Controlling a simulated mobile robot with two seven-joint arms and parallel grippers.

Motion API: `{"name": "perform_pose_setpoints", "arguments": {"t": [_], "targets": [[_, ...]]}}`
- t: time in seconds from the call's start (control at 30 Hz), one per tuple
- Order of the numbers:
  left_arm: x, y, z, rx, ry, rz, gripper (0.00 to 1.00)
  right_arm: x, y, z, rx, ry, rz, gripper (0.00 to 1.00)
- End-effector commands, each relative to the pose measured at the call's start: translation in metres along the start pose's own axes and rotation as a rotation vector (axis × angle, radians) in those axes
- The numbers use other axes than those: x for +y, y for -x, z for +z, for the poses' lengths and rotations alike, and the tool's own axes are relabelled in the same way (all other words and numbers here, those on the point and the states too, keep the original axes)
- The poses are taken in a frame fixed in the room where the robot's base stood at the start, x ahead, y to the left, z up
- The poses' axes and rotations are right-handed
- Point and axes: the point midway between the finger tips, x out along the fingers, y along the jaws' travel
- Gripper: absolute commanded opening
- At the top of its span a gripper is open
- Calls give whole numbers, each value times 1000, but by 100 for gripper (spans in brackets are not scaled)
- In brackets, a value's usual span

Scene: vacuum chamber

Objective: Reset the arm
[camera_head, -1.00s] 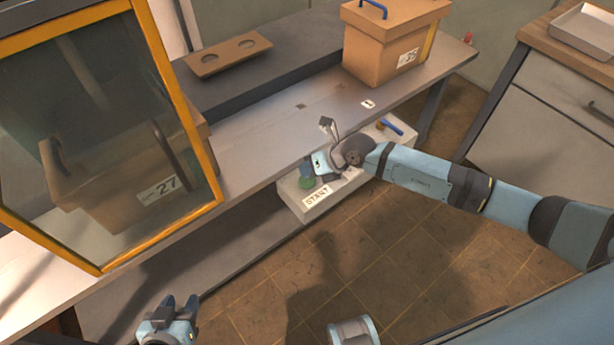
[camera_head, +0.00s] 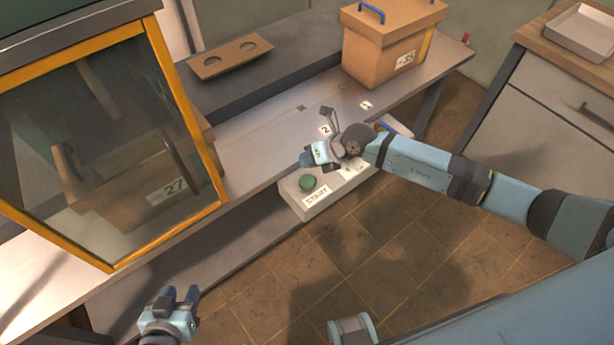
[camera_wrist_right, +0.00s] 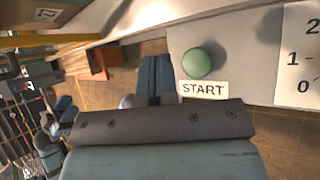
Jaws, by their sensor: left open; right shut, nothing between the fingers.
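My right arm reaches in from the right. Its gripper (camera_head: 306,160) is shut and empty, above the control box (camera_head: 290,195) at the bench front. In the right wrist view its fingertips (camera_wrist_right: 156,62) are together, left of the green button (camera_wrist_right: 197,63) and START label (camera_wrist_right: 203,89). The green button (camera_head: 307,182) is also clear in the head view, just below the gripper, apart from it in the picture. My left gripper (camera_head: 182,296) is open and empty at the lower left, in front of the bench.
The vacuum chamber's orange-framed glass door (camera_head: 110,150) stands at left, with a box marked 27 behind the glass. An orange box (camera_head: 385,50) with a blue handle and a two-hole tray (camera_head: 230,57) stand behind. A blue lever end (camera_head: 384,126) shows beyond my right arm.

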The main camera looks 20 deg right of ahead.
Motion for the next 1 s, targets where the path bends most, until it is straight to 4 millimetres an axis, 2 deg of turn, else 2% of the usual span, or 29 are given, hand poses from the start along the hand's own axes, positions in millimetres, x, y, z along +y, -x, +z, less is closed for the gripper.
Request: {"name": "perform_pose_setpoints", "arguments": {"t": [0.73,0.87,1.0], "targets": [[0,-1,1,0,0,0,43,3,-2,-3,-2,-10,13,0],[0,-2,3,-3,1,0,43,34,-8,-19,-25,-119,148,0],[-1,-3,7,-7,5,-1,43,94,-4,-39,-115,-425,436,0]]}}
